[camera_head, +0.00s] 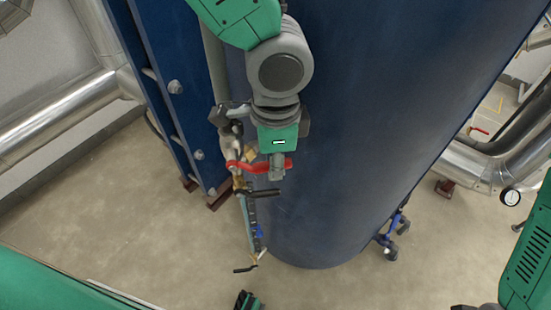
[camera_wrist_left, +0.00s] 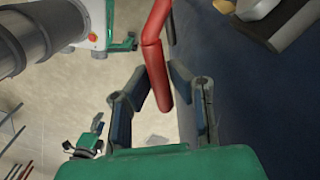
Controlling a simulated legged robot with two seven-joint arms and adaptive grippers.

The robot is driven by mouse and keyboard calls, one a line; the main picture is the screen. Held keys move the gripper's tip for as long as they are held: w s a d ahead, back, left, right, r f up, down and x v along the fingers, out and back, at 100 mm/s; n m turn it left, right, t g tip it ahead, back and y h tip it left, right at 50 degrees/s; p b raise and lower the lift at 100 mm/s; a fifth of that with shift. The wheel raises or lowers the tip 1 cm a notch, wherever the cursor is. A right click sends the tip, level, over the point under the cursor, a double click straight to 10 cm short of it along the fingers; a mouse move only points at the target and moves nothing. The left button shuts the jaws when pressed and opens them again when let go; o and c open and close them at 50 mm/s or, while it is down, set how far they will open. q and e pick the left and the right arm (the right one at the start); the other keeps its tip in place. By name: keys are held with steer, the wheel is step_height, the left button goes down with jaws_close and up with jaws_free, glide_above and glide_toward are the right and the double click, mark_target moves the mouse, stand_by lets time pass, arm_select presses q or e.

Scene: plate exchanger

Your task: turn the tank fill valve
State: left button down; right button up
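The tank fill valve has a red lever handle (camera_head: 240,166) on pipework beside the large blue tank (camera_head: 370,90) in the head view. In the left wrist view the red handle (camera_wrist_left: 154,65) runs down between my two fingers. My left gripper (camera_head: 277,172) is at the handle's right end, beside the tank wall. In the left wrist view its fingers (camera_wrist_left: 162,80) lean inward on both sides of the handle and appear shut on it. The valve body is partly hidden behind the gripper and fittings.
A blue steel frame (camera_head: 165,90) stands left of the tank. A thin vertical pipe with fittings (camera_head: 254,225) runs down below the valve. Silver pipes (camera_head: 60,112) lie at left, and more with a gauge (camera_head: 510,197) at right. The beige floor (camera_head: 120,215) is mostly clear.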

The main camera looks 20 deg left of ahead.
arm_select(q)
steer(key=shift+w+d+r, duration=0.15)
steer(key=shift+w+d, duration=0.1)
steer(key=shift+d, duration=0.35)
steer(key=shift+a, duration=0.1)
steer(key=shift+a, duration=0.1)
steer(key=shift+p, duration=0.9)
steer(key=shift+f+y+p, duration=0.45)
steer(key=shift+y, duration=0.05)
steer(key=shift+f, duration=0.15)
